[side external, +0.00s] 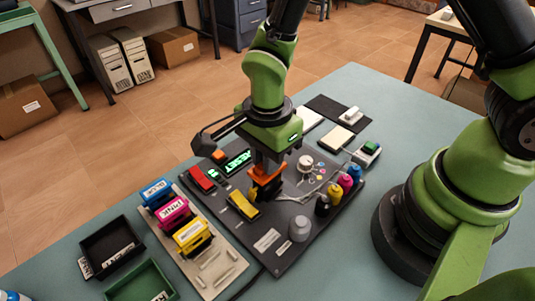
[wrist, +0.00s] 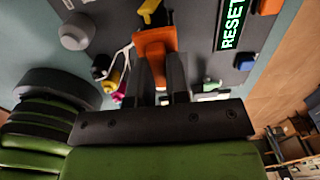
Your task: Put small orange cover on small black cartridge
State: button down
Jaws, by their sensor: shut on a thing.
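My gripper (side external: 264,173) points down over the dark board and is shut on the small orange cover (side external: 262,192). In the wrist view my gripper (wrist: 159,75) has the orange cover (wrist: 155,42) between its two dark fingers. The cover is close above the board; I cannot tell whether it touches anything. A small black cartridge-like piece (side external: 322,206) stands on the board to the right of my gripper, in front of the yellow one. It seems to show as a dark piece (wrist: 100,65) left of the fingers in the wrist view.
Yellow (side external: 335,193), magenta (side external: 346,182) and blue pieces line the board's right side. A grey knob (side external: 300,229) stands in front. Red (side external: 201,179) and yellow blocks (side external: 243,205) lie left, near the RESET display (side external: 237,161). Labelled cartridges (side external: 174,213) and bins (side external: 148,284) stand further left.

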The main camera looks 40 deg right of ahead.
jog(key=shift+f, duration=0.6)
dwell(0.5)
jog(key=c, duration=0.6)
grip_release()
jog(key=shift+r, duration=3.7)
